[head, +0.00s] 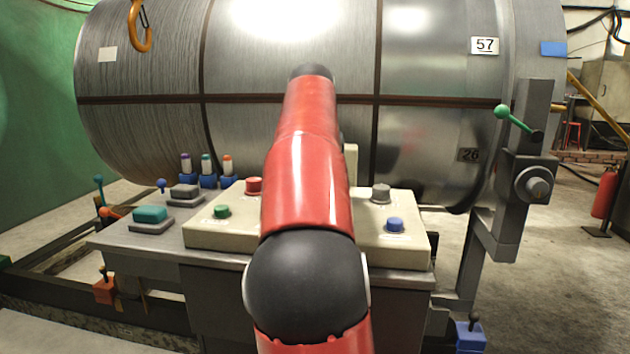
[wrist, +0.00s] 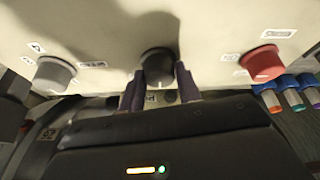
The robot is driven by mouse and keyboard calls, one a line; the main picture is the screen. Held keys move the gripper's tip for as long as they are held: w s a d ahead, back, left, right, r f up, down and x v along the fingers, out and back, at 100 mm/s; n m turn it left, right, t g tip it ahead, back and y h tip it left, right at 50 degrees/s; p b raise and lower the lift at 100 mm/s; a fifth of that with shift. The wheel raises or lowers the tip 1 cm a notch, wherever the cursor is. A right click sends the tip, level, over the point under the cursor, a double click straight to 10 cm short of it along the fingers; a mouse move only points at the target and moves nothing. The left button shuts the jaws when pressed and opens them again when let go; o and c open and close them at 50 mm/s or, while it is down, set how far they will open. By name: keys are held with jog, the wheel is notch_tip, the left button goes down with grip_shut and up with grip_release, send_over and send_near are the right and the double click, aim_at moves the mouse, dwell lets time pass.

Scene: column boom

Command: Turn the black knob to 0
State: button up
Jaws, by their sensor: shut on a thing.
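In the wrist view the black knob (wrist: 157,67) sits on the cream panel between a grey knob and a red knob. My gripper (wrist: 159,82) has one finger on each side of the black knob and is shut on it. Small labels lie around the knob, but I cannot read its setting. In the head view my red arm reaches over the middle of the panel (head: 222,237) and hides the black knob and my gripper.
The red knob (head: 254,186) and green button (head: 222,211) are left of my arm. The grey knob (head: 381,193) and blue button (head: 395,225) are right of it. A large metal cylinder (head: 290,60) stands behind. A lever with a green ball (head: 502,111) is at the right.

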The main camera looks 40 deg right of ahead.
jog(key=o, duration=1)
jog(key=shift+c, duration=0.2)
jog(key=v, duration=0.7)
jog(key=shift+r, duration=0.4)
jog(key=shift+s+a, duration=0.1)
